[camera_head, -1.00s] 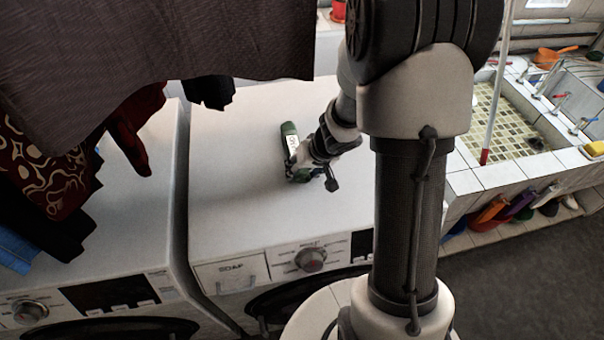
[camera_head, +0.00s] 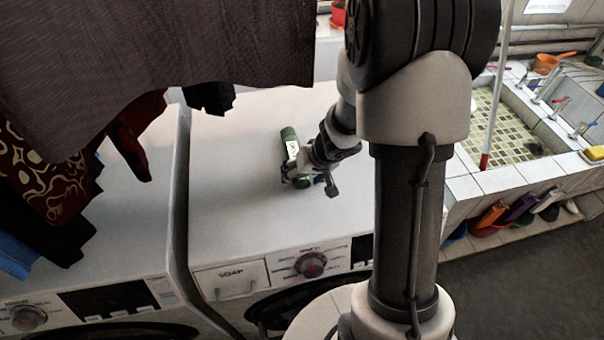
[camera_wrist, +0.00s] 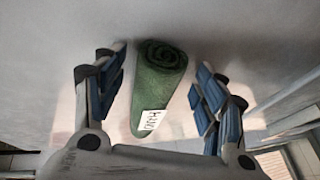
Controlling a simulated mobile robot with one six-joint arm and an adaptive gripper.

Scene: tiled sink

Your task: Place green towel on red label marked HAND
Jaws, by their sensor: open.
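The rolled green towel (camera_head: 288,134) lies on top of the right white washing machine (camera_head: 235,215). It carries a white tag with dark lettering, partly readable in the wrist view. My gripper (camera_head: 306,182) is at the towel's near end. In the wrist view, the towel (camera_wrist: 158,85) lies between the two spread blue-padded fingers of my gripper (camera_wrist: 160,85), with a gap on each side. The gripper is open and not closed on it. I see no red label in these frames.
A second washing machine (camera_head: 110,235) stands to the left. Dark hanging clothes (camera_head: 150,50) cover the upper left. A tiled sink (camera_head: 510,130) with taps is at the right, with colored items (camera_head: 492,213) below it. The washer top around the towel is mostly clear.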

